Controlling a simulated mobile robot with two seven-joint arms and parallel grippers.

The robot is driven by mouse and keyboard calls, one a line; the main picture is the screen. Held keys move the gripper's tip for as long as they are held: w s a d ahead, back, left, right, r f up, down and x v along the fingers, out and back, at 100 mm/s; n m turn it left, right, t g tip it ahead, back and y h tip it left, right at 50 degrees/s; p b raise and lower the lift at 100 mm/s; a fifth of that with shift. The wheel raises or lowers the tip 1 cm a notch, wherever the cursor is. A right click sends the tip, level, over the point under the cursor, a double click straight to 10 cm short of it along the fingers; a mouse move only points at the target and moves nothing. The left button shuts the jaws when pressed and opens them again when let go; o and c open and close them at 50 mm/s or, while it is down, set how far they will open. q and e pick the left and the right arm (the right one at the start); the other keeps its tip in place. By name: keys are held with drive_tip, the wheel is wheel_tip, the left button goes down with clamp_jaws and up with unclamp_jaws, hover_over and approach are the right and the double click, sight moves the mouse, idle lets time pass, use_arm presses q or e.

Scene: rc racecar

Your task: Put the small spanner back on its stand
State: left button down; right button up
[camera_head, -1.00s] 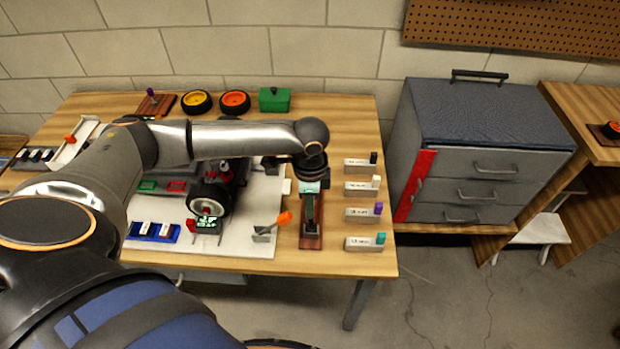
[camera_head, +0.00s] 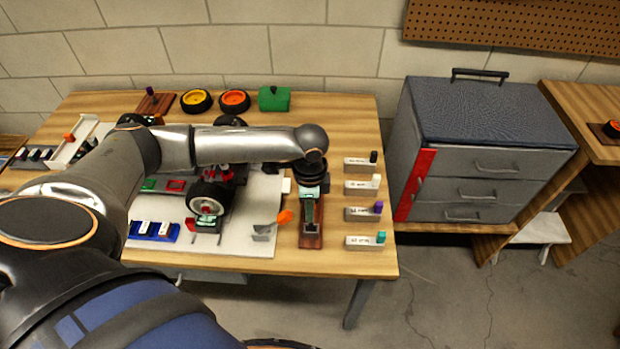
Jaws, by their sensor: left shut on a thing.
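My left gripper (camera_head: 310,202) points down over the brown wooden stand (camera_head: 311,241) at the right part of the workbench. It is shut on a slim dark, greenish piece, which seems to be the small spanner (camera_head: 309,213). The piece lies over the stand's upper part; I cannot tell whether it touches the stand. The gripper's wrist hides the stand's far end, and the fingertips are too small to make out clearly. My right gripper is not in view.
A grey holder (camera_head: 264,237) with an orange-handled tool (camera_head: 285,217) stands just left of the stand. Several small labelled blocks line the bench's right edge, one with a teal peg (camera_head: 381,238). A car with black wheels (camera_head: 209,197) sits on a white mat (camera_head: 245,246).

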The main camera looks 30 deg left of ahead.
use_arm(q)
drive_tip(key=c, duration=0.7)
unclamp_jaws()
drive_tip(key=shift+c, duration=0.2)
wheel_tip(320, 180, up, 12)
drive_tip(key=shift+r, duration=0.25)
